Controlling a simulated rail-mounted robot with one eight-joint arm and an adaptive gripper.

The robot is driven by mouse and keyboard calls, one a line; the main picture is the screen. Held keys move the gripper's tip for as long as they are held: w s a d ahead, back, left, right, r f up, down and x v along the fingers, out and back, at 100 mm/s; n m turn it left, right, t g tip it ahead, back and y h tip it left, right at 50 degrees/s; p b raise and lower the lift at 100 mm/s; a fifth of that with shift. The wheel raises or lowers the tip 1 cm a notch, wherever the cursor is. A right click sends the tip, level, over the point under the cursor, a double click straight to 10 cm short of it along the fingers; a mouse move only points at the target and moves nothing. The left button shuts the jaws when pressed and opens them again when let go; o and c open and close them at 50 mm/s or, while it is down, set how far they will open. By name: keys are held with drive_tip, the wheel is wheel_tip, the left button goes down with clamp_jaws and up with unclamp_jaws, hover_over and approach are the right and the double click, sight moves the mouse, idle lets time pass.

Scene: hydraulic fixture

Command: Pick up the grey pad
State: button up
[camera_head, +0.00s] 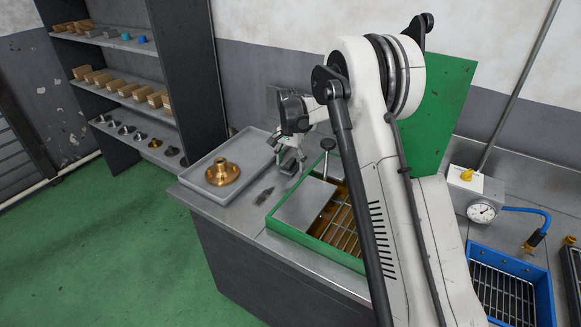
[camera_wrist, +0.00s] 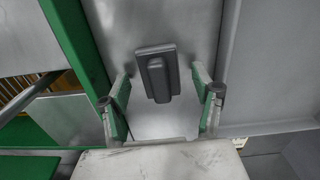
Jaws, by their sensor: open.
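The grey pad (camera_head: 263,196) is a small dark piece on the steel worktop, between the grey tray and the green-rimmed basin. In the wrist view the grey pad (camera_wrist: 157,72) shows a flat plate with a raised rounded ridge. My gripper (camera_head: 289,163) is over the worktop, farther back than the pad. In the wrist view my gripper (camera_wrist: 161,84) is open, with one green-lined finger on each side of the pad's line. The pad appears ahead between the fingertips, and I see no contact. The height gap cannot be told.
A grey tray (camera_head: 196,176) with a brass flanged part (camera_head: 222,173) stands left of the pad. The green-rimmed basin (camera_head: 315,243), with a grate and raised green lid (camera_head: 437,110), is close on the right. A blue basin (camera_head: 545,290) and gauge (camera_head: 482,211) stand farther right.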

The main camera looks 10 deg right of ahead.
sight(290, 161)
drive_tip(key=c, duration=1.2)
drive_tip(key=shift+c, duration=0.3)
drive_tip(key=shift+r, duration=0.1)
drive_tip(key=shift+r, duration=0.6)
wheel_tip(290, 161, up, 3)
drive_tip(key=shift+f, duration=0.1)
drive_tip(key=s+a+r, duration=0.5)
drive_tip(key=a+r, duration=0.2)
drive_tip(key=a, duration=0.3)
drive_tip(key=shift+s+a+b, duration=0.15)
drive_tip(key=shift+s+b, duration=0.1)
drive_tip(key=shift+b, duration=0.2)
drive_tip(key=shift+f, duration=0.1)
